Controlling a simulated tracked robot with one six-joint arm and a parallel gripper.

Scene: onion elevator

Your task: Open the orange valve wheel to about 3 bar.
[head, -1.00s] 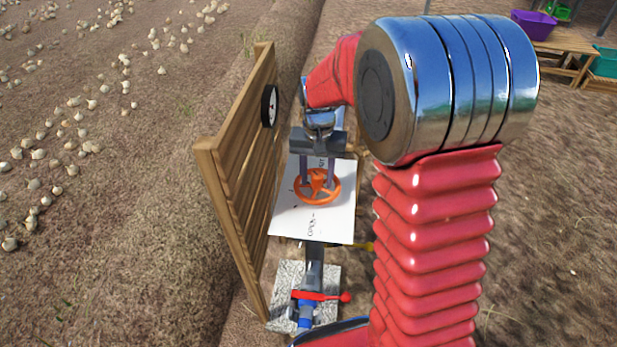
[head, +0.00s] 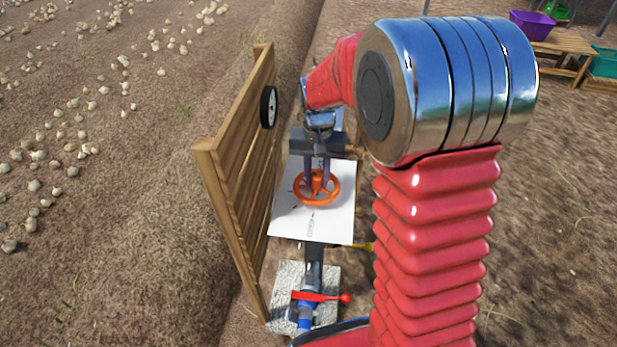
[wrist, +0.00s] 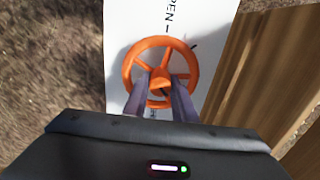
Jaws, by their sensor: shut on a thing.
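The orange valve wheel (head: 330,200) lies over a white marked plate (head: 330,228). It also shows in the wrist view (wrist: 190,65), with its rim and spokes around a central hub. My gripper (head: 315,172) reaches down to the wheel, its two fingers shut on the hub part, which they partly hide. In the wrist view the fingertips (wrist: 160,84) meet the wheel near its middle. A round gauge (head: 273,106) is fixed to the wooden board on the left; it is seen almost edge-on, so its reading cannot be made out.
A slatted wooden board (head: 232,165) stands close left of the wheel, and at right in the wrist view (wrist: 255,70). A red lever (head: 315,296) on the pipe is nearer. Bare soil lies around; wooden tables with tubs (head: 555,40) stand far right.

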